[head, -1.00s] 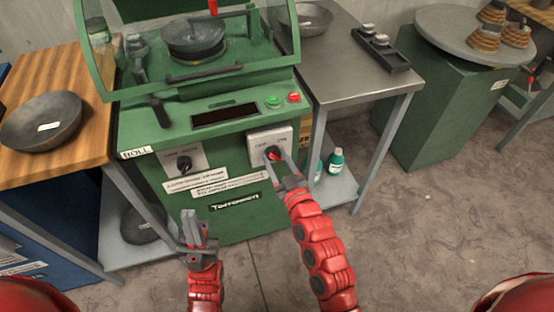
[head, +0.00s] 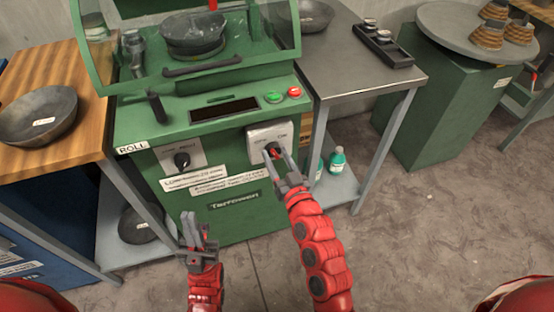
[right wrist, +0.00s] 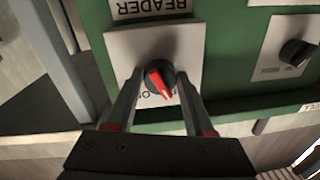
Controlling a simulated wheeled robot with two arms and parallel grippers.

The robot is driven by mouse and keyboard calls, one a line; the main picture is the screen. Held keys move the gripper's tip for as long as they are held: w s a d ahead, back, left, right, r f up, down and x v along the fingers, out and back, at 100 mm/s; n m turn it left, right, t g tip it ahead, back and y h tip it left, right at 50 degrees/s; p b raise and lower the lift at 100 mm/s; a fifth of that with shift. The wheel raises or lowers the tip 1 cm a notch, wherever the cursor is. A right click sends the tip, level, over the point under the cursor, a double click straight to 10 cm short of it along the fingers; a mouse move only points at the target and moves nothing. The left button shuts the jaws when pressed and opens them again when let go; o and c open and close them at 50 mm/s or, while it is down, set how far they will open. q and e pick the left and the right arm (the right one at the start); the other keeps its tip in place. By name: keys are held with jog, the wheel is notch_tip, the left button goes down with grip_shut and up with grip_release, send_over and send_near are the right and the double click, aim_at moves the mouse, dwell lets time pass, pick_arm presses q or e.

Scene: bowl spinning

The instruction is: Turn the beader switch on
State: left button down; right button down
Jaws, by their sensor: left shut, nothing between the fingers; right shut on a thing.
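The beader switch is a black knob with a red pointer on a light plate (head: 262,134) at the right of the green machine's front. In the right wrist view the knob (right wrist: 160,82) shows its red pointer tilted, and part of a beader label (right wrist: 152,7) shows beside the plate. My right gripper (head: 277,160) is shut on the knob, one finger on each side of it. Its fingers also show in the right wrist view (right wrist: 159,95). My left gripper (head: 194,224) is shut and empty, low in front of the machine, apart from it.
A second black knob (head: 182,160) and a lever (head: 156,106) are on the machine's left side. Green (head: 273,97) and red (head: 294,92) buttons sit above the switch. A wooden table (head: 60,92) stands at left, a metal table (head: 350,75) at right.

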jog(key=m+b, duration=0.1)
jog(key=m, duration=0.2)
jog(key=shift+f, duration=0.1)
jog(key=m+b, duration=0.1)
jog(key=m, duration=0.3)
jog(key=shift+a+t, duration=0.1)
jog(key=shift+t, duration=0.2)
jog(key=m, duration=0.3)
jog(key=shift+a+m+h, duration=0.1)
jog(key=shift+m+h, duration=0.2)
jog(key=shift+r+m+b, duration=0.2)
jog(key=shift+m+b, duration=0.1)
jog(key=shift+m, duration=1.6)
jog(key=shift+c, duration=1.4)
grip_release()
jog(key=shift+s, duration=0.1)
